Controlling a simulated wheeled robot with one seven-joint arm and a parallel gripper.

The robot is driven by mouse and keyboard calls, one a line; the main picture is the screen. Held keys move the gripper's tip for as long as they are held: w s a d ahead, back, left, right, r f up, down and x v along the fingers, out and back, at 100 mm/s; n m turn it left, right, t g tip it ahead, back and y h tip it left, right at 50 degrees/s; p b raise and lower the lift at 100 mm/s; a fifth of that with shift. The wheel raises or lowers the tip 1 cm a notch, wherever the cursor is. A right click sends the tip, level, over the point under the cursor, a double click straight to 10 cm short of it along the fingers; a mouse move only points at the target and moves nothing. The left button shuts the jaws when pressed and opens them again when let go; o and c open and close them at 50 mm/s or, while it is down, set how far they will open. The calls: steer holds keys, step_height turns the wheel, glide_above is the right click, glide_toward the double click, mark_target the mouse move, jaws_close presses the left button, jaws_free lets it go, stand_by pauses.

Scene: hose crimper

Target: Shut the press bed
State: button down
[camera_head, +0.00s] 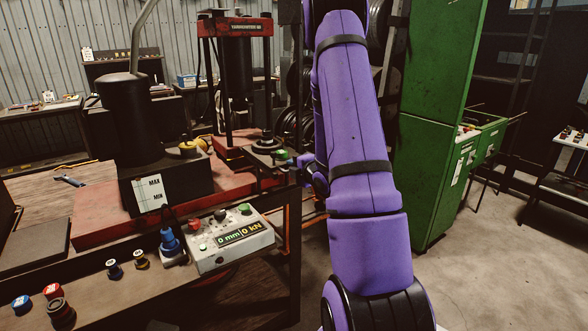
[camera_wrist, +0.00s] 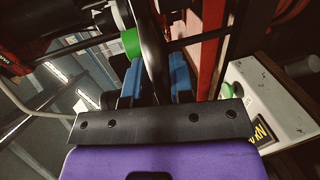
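The press (camera_head: 236,25) has a red upright frame marked with lettering. Its low red bed (camera_head: 233,147) carries dark round parts (camera_head: 268,143). My gripper (camera_head: 294,162) is at the right end of the bed, beside a small green-tipped part (camera_head: 281,155). In the wrist view my gripper (camera_wrist: 156,72) has two blue fingers set apart, with a dark curved piece (camera_wrist: 153,40) between them. Whether the fingers press on that piece cannot be told. The green part (camera_wrist: 130,43) is just left of the fingers. My purple arm hides what lies behind it.
A control box (camera_head: 233,237) with buttons and a "0 mm 0 kN" display sits at the bench front. A dark pump cylinder (camera_head: 125,108) stands left of the press. Small coloured fittings (camera_head: 53,291) lie front left. A green cabinet (camera_head: 433,110) stands at right. Floor there is clear.

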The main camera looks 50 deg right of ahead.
steer(key=shift+f, duration=0.3)
steer(key=r+x, duration=0.1)
steer(key=x, duration=0.6)
steer(key=r+x, duration=0.1)
steer(key=x, duration=0.7)
steer(key=w+r+x, duration=0.1)
steer(key=r+x, duration=0.1)
steer(key=x, duration=0.5)
steer(key=shift+w+d, duration=0.15)
steer(key=shift+w, duration=0.2)
steer(key=c, duration=1.4)
jaws_free()
steer(key=shift+o, duration=1.2)
steer(key=shift+w, duration=0.1)
steer(key=shift+r, duration=0.1)
steer(key=shift+w+d+r, duration=0.1)
